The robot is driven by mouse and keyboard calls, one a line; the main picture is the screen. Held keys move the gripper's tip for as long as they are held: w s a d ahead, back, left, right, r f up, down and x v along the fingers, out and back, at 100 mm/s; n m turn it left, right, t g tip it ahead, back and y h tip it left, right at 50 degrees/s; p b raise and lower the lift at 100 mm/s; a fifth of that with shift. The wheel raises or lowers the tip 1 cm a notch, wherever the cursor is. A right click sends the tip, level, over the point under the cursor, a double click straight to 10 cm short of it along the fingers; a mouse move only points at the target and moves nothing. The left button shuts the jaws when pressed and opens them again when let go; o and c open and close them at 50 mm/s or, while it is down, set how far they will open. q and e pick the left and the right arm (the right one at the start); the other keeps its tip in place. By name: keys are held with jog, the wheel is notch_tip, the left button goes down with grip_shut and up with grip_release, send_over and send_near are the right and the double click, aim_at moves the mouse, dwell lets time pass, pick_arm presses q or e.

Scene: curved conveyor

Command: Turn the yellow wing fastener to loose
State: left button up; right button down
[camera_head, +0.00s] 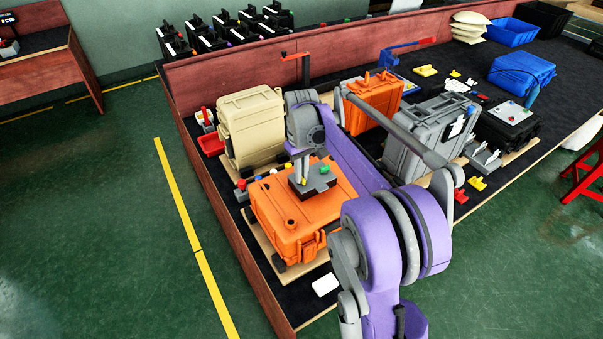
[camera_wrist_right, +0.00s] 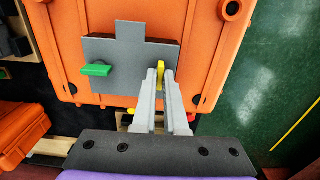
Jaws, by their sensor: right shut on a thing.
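The yellow wing fastener (camera_wrist_right: 161,77) is on a grey plate (camera_wrist_right: 124,47) on top of an orange case (camera_wrist_right: 72,12). In the wrist view it stands lengthwise, pointing up and down the picture. My right gripper (camera_wrist_right: 162,72) is shut on it, one finger on each side. A green wing fastener (camera_wrist_right: 97,70) lies crosswise at the left of the same plate. In the head view the orange case (camera_head: 272,215) sits near the table's front left, and my right gripper (camera_head: 301,182) reaches down to its plate; the yellow fastener is hard to make out there. My left gripper is not in view.
A beige case (camera_head: 250,125) stands behind the orange one, a grey case (camera_head: 428,140) to the right, another orange case (camera_head: 374,98) further back. A red tray (camera_head: 212,144) is at the left. A white card (camera_head: 325,285) lies near the front edge.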

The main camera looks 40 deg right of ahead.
dwell(0.3)
jog(key=c, duration=1)
grip_release()
jog(key=shift+o, duration=0.2)
notch_tip(320, 180, up, 11)
jog(key=shift+p, duration=0.35)
